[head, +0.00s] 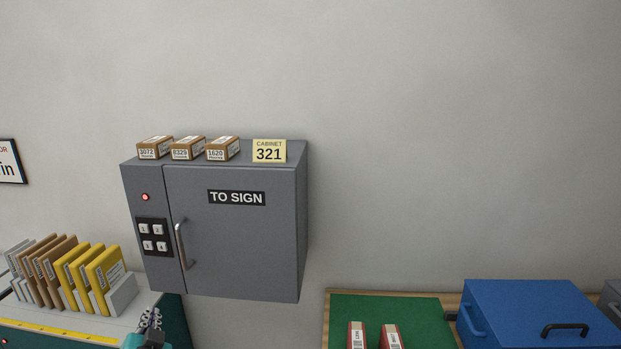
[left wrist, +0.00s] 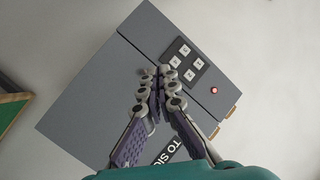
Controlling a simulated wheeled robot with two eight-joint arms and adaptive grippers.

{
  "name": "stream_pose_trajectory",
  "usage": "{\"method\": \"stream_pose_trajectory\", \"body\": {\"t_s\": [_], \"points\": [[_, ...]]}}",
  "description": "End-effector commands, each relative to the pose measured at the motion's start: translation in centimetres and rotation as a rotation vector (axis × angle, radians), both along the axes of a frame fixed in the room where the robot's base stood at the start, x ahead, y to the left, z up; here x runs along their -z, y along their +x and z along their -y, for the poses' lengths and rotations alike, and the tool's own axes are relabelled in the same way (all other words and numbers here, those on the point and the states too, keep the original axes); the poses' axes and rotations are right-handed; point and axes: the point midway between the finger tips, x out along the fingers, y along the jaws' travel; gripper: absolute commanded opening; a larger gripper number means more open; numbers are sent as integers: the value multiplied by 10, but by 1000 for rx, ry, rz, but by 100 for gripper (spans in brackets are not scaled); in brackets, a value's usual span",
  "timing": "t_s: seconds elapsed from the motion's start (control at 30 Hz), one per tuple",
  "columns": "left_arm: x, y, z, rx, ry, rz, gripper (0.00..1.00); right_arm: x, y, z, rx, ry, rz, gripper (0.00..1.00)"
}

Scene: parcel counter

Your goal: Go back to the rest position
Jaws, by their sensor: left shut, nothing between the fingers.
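My left gripper (head: 151,319) shows at the bottom left of the head view, below the grey cabinet. In the left wrist view my left gripper (left wrist: 154,72) is shut with nothing between its fingertips, in front of the cabinet (left wrist: 90,90). The grey cabinet (head: 235,235) hangs on the wall with its "TO SIGN" door shut. It has a metal handle (head: 184,245), a keypad (head: 153,237) and a lit red lamp (head: 145,197). My right gripper is not in view.
Small boxes (head: 188,148) and a "CABINET 321" card (head: 269,151) stand on the cabinet. Yellow and brown parcels (head: 85,268) stand in a rack at left. At right are a green mat (head: 390,307) with two red-and-white items and a blue lidded box (head: 530,310).

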Motion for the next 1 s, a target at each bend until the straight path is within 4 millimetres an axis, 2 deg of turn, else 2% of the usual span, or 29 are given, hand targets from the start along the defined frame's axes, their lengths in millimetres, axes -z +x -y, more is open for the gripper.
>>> {"method": "stream_pose_trajectory", "body": {"t_s": [0.03, 0.1, 0.2, 0.3, 0.4, 0.6, 0.87, 1.0], "points": [[21, -20, 23, -11, -124, -69, 0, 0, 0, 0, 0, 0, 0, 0], [54, -50, 54, -23, -294, -184, 0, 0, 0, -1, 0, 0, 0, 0], [90, -91, 98, -18, -470, -336, 0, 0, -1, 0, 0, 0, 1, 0], [114, -125, 132, -2, -587, -457, 0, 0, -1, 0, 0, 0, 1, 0], [127, -146, 154, 13, -657, -539, 0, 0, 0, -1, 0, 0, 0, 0], [134, -159, 166, 21, -694, -587, 0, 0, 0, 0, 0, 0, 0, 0], [134, -159, 164, 16, -694, -584, 0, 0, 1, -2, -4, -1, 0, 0], [133, -163, 156, -6, -700, -575, 0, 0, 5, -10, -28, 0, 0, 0]]}}
